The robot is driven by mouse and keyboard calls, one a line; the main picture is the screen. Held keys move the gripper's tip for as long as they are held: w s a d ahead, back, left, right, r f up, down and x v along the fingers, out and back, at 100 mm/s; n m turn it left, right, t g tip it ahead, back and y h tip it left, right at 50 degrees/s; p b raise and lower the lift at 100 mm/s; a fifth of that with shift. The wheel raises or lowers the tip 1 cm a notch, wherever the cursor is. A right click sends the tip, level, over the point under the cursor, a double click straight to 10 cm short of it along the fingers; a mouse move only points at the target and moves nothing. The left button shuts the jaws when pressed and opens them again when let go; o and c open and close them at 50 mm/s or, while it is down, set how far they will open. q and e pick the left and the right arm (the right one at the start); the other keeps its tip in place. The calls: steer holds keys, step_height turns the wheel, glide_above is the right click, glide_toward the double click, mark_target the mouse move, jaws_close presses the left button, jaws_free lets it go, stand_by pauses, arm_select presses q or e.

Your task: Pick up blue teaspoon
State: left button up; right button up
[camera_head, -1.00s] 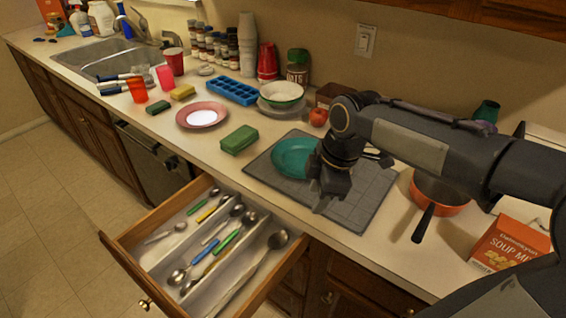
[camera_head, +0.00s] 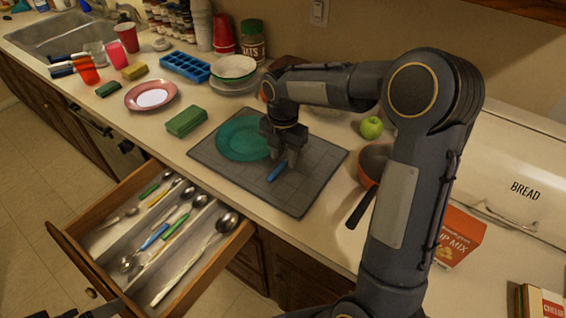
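A short blue handle (camera_head: 277,171) lies on the grey mat (camera_head: 313,185), just below my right gripper; the rest of that utensil is hidden or too small to tell. My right gripper (camera_head: 284,156) points down over the mat, its fingers apart with nothing visible between them. Whether it touches the handle I cannot tell. Another blue-handled utensil (camera_head: 153,237) lies in the open drawer (camera_head: 228,246) among several spoons. Dark parts at the bottom left edge seem to be my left gripper (camera_head: 105,309); its fingers cannot be made out.
A teal plate (camera_head: 238,138) lies on the mat beside my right gripper. An orange pan (camera_head: 374,165) and a green apple (camera_head: 371,127) stand to the right. A green sponge (camera_head: 187,121) and a pink plate (camera_head: 150,95) lie left. The mat's front part is clear.

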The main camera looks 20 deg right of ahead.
steer(key=shift+f, duration=0.7)
steer(key=shift+a, duration=0.1)
jaws_close()
steer(key=shift+r, duration=0.1)
